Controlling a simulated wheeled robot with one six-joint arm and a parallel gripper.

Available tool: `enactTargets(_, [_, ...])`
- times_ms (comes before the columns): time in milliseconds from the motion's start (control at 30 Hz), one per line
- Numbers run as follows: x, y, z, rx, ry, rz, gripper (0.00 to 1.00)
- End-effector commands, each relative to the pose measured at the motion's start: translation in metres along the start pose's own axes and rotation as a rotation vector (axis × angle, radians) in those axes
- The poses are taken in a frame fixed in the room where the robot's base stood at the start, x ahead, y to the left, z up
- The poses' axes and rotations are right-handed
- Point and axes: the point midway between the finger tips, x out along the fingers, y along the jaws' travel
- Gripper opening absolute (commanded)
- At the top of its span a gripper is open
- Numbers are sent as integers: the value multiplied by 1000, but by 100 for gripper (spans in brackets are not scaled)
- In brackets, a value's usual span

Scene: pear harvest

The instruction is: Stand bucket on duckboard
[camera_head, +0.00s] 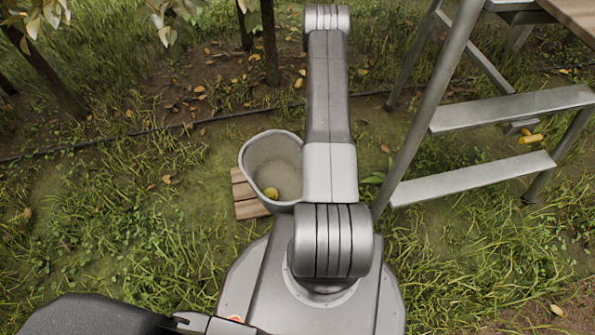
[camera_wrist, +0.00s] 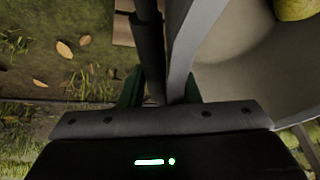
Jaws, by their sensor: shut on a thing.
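The pale grey bucket (camera_head: 262,152) is left of my arm in the head view, its open top facing up, with a yellow-green pear inside. The wooden duckboard (camera_head: 243,192) shows at the bucket's left and front edge. The bucket covers the rest of it, and I cannot tell whether its base touches the slats. In the wrist view the bucket (camera_wrist: 240,45) fills the right side. My gripper (camera_wrist: 162,88) is shut on the bucket's rim, with green finger parts on either side. In the head view my arm hides the gripper.
A metal step ladder (camera_head: 470,180) stands close on the right of the bucket. Tree trunks (camera_head: 270,45) rise behind it, and a thin dark hose (camera_head: 215,120) runs across the ground. Open grass lies to the left. The pear (camera_wrist: 297,8) also shows in the wrist view.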

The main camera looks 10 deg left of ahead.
Motion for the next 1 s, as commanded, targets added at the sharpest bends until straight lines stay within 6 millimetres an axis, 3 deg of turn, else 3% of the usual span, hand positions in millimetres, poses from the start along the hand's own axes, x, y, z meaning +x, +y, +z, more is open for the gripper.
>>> enactTargets(100, [24, 2, 10, 0, 0, -1, 0])
enactTargets(500, [64, 6, 27, 0, 0, -1, 0])
enactTargets(933, [71, 7, 29, 0, 1, 0, 0])
enactTargets(967, [70, 7, 29, -1, 0, 0, 34])
enactTargets(1000, [70, 7, 29, 0, 0, 0, 42])
